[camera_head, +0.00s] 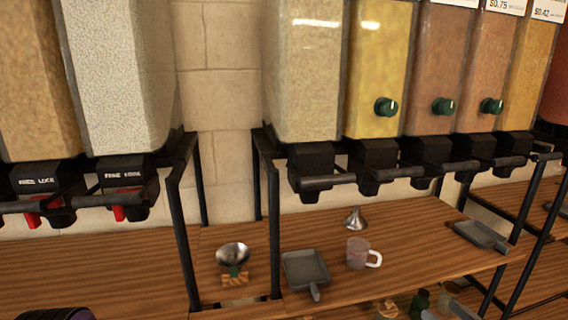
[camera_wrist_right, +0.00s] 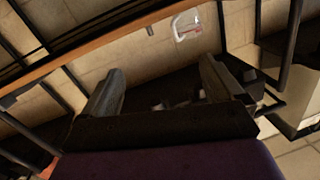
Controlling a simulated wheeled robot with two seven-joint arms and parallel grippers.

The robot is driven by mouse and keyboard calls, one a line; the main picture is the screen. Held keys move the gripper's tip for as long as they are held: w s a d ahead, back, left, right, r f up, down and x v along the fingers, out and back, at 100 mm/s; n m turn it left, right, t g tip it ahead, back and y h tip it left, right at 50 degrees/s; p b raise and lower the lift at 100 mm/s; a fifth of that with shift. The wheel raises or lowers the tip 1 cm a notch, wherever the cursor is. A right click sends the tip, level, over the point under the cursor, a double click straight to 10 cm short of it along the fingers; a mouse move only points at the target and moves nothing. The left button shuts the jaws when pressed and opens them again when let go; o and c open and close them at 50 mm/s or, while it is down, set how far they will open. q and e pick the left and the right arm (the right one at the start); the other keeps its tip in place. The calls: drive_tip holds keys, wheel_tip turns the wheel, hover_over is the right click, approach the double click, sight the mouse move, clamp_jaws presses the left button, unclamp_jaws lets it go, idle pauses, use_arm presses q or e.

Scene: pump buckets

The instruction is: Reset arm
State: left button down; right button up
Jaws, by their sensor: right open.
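My right gripper (camera_wrist_right: 160,78) is open in the right wrist view, with its two grey fingers spread wide and nothing held between them. A dark purple part at the bottom left edge of the head view seems to be mine; its fingers do not show there. My left gripper is not in view. The task names no object.
Bulk dispensers (camera_head: 320,80) stand above a wooden shelf (camera_head: 400,225). On it are a grey scoop (camera_head: 305,270), a clear cup (camera_head: 358,255), a metal funnel (camera_head: 354,220) and another funnel (camera_head: 232,257). Black metal posts (camera_head: 185,235) stand between shelf sections.

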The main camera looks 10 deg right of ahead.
drive_tip(key=s+a+f+m+g+h, duration=0.2)
drive_tip(key=f+m+g+h, duration=0.15)
drive_tip(key=f, duration=0.35)
drive_tip(key=s+a+f+m+g+h, duration=0.2)
drive_tip(key=f+m+g+h, duration=0.1)
drive_tip(key=f+m, duration=0.3)
drive_tip(key=s+a+f+n+g, duration=0.1)
drive_tip(key=s+a+f+g, duration=0.2)
drive_tip(key=s+f, duration=0.3)
drive_tip(key=s+a+f+n+g, duration=0.1)
drive_tip(key=s+a+f+g, duration=0.2)
drive_tip(key=s, duration=0.9)
drive_tip(key=a+f, duration=0.2)
drive_tip(key=a, duration=0.1)
drive_tip(key=shift+s+a+f+g, duration=0.15)
drive_tip(key=shift+s+f+g, duration=0.2)
drive_tip(key=shift+s+f, duration=0.05)
drive_tip(key=shift+h, duration=0.25)
